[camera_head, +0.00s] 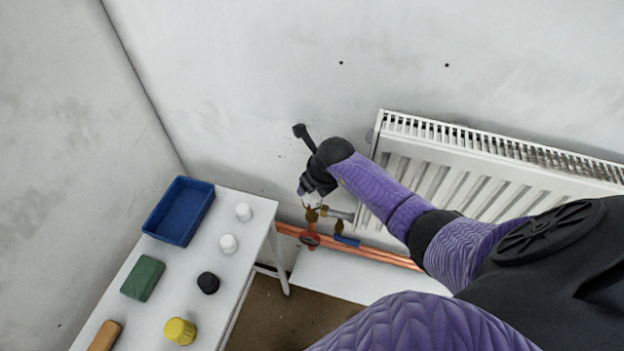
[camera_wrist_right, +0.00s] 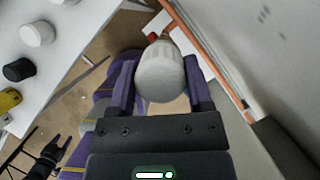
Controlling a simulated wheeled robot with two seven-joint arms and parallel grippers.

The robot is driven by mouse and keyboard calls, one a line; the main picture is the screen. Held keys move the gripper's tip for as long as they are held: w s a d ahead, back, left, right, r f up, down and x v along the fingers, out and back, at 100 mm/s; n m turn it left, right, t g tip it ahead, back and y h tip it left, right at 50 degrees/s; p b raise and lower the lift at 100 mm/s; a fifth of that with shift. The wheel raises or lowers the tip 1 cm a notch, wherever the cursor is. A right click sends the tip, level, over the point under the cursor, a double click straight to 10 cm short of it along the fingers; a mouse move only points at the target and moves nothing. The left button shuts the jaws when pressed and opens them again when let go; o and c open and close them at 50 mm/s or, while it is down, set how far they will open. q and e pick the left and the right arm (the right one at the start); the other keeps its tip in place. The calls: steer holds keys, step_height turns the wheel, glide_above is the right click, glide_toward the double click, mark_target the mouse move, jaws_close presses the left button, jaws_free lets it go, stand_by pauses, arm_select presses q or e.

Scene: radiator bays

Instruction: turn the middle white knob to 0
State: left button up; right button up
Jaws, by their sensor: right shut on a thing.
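My right gripper (camera_head: 316,188) reaches down to the radiator valve at the left end of the radiator. In the right wrist view the white ribbed knob (camera_wrist_right: 160,72) sits between the two fingers of my right gripper (camera_wrist_right: 160,85), which is shut on it. In the head view only a little of the white knob (camera_head: 311,200) shows below the dark gripper, above the brass fitting (camera_head: 312,214). No number or mark on the knob can be read. A small dark shape (camera_wrist_right: 48,158) low in the right wrist view may be my left gripper; its fingers are unclear.
The white radiator (camera_head: 470,165) hangs on the wall. A red handle (camera_head: 310,239), a blue handle (camera_head: 347,241) and copper pipes (camera_head: 385,256) lie below the valve. A white bench (camera_head: 258,213) at left bears a blue tray (camera_head: 181,211), two loose white knobs and other parts.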

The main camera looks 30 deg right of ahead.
steer(key=shift+m, duration=0.3)
